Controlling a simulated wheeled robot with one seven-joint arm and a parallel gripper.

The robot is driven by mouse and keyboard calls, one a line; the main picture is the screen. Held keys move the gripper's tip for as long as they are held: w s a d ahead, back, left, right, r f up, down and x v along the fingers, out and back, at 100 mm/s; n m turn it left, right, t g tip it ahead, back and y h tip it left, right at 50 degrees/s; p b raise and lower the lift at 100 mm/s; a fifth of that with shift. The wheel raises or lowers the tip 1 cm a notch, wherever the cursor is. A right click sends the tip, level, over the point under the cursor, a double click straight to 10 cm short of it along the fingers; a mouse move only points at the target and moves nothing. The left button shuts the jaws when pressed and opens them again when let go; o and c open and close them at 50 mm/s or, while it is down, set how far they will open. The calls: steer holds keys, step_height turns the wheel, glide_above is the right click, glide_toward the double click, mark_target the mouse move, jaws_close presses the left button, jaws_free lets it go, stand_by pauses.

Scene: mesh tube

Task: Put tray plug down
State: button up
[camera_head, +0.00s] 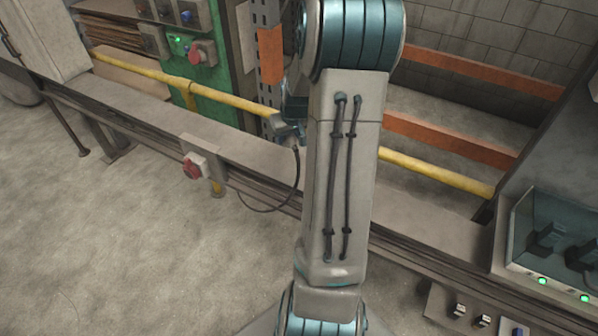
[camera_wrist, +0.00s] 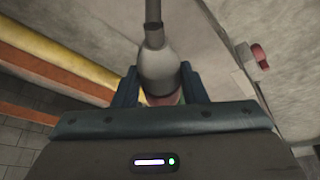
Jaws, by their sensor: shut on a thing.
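The plug (camera_wrist: 158,68) is a grey, rounded body with a dark cable leaving its far end and a reddish part near my gripper. My gripper (camera_wrist: 158,82) is shut on it, one blue finger on each side. In the head view my gripper (camera_head: 287,122) is beside the yellow rail, partly hidden behind my arm. There the plug itself is mostly hidden. Its thin dark cable (camera_head: 297,178) hangs down and loops left below the ledge.
A long grey ledge (camera_head: 150,118) runs across the view, with a yellow rail (camera_head: 225,98) above it. A grey box with a red front (camera_head: 194,166) is on the ledge's front side. A green control panel (camera_head: 207,72) stands behind. Open floor lies in front.

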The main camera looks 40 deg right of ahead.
steer(key=s+d+m+b, duration=0.1)
steer(key=s+d+b, duration=0.1)
steer(key=s+d, duration=0.3)
steer(key=s+d+b, duration=0.1)
steer(key=s+d, duration=0.1)
steer(key=d, duration=0.6)
steer(key=shift+h, duration=0.3)
steer(key=w+a+f, duration=0.1)
steer(key=a+f, duration=0.1)
steer(key=a, duration=0.1)
steer(key=w+a+f, duration=0.2)
steer(key=a, duration=0.2)
steer(key=w+a+f+b, duration=0.1)
steer(key=a+f, duration=0.2)
steer(key=shift+w+a, duration=0.15)
steer(key=shift+w, duration=0.25)
steer(key=shift+m, duration=0.3)
steer(key=shift+f, duration=2.1)
steer(key=shift+f+b, duration=0.65)
steer(key=shift+b, duration=0.05)
steer(key=o, duration=1.1)
steer(key=shift+a, duration=0.1)
steer(key=shift+o, duration=0.2)
steer(key=shift+r, duration=0.15)
